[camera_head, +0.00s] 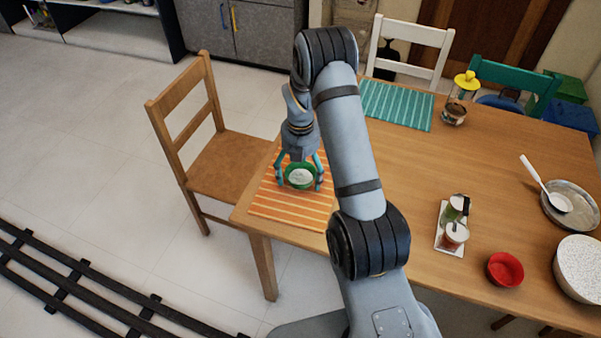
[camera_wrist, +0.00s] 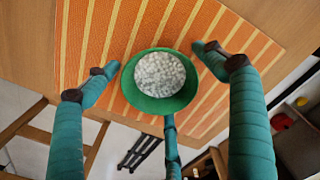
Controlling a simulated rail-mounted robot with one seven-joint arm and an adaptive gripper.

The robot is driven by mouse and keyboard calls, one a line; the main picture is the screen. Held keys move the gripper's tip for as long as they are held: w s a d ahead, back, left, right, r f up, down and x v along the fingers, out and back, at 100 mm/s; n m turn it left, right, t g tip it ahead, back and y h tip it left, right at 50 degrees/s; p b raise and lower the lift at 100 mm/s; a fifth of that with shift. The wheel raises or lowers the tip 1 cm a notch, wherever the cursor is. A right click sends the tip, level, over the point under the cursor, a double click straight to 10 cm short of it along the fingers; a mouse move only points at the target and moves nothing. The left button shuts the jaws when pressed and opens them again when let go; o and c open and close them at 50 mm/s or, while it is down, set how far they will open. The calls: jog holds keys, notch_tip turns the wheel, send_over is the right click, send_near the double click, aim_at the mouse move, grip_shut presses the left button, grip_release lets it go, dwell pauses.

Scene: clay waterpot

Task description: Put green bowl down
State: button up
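The green bowl (camera_wrist: 181,98), filled with small white pieces (camera_wrist: 160,75), is over the orange striped placemat (camera_wrist: 225,30) and looks upright. It also shows in the head view (camera_head: 300,184), at the table's left end. My gripper (camera_head: 299,178) points down with its teal fingers spread around the bowl. In the wrist view (camera_wrist: 155,85), narrow gaps show between the left and right fingertips and the bowl's rim. The third finger is below the bowl in that view, and its contact is unclear. The bowl seems to rest on the mat.
A wooden chair (camera_head: 220,160) stands close to the table's left edge. A teal placemat (camera_head: 398,106) lies at the back. A small tray with jars (camera_head: 453,228), a red bowl (camera_head: 505,269), a pan (camera_head: 571,207) and a white speckled bowl (camera_head: 581,268) are on the right.

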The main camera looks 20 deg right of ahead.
aim_at(301, 180)
jog(key=shift+o, duration=0.3)
notch_tip(301, 180, up, 12)
jog(key=shift+r, duration=0.2)
dwell(0.3)
